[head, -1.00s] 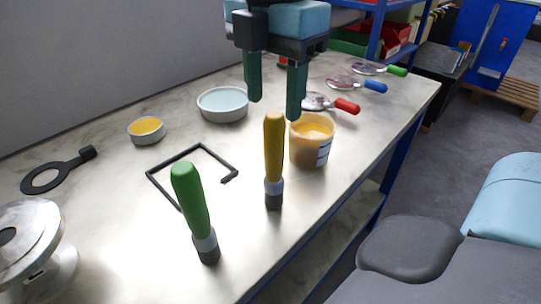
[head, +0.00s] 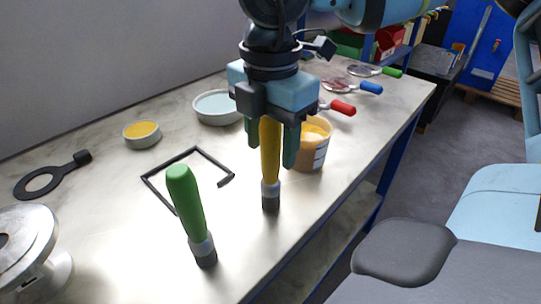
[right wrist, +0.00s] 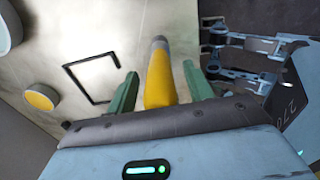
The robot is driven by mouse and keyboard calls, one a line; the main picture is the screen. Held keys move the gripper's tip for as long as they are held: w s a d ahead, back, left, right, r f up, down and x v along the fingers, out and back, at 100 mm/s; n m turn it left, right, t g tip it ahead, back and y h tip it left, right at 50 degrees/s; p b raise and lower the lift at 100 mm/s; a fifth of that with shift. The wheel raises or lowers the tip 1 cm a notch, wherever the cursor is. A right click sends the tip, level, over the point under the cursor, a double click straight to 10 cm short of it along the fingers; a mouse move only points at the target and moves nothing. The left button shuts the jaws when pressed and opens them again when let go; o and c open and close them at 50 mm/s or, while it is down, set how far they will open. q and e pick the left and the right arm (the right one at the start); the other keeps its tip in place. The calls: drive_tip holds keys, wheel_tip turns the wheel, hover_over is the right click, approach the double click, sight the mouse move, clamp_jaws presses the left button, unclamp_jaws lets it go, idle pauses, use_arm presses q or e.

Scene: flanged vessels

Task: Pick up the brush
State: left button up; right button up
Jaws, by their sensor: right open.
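A brush with a yellow handle (head: 270,165) stands upright on its dark end on the table; it also shows in the right wrist view (right wrist: 160,78). My right gripper (head: 270,155) is open above the table, with its two green fingers on either side of the yellow handle's upper part. In the right wrist view the gripper (right wrist: 160,85) shows a gap between handle and fingers. A second brush with a green handle (head: 186,205) stands, slightly tilted, to the left and nearer. My left gripper is not in view.
An orange-filled cup (head: 313,150) stands just behind and right of the yellow brush. A black angular frame (head: 160,192) lies left of it. A white dish (head: 216,108), a small yellow dish (head: 142,135) and red- and blue-handled tools (head: 343,107) lie farther back.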

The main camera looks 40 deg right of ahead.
drive_tip(key=shift+c, duration=0.2)
drive_tip(key=c, duration=1)
drive_tip(key=shift+r, duration=0.15)
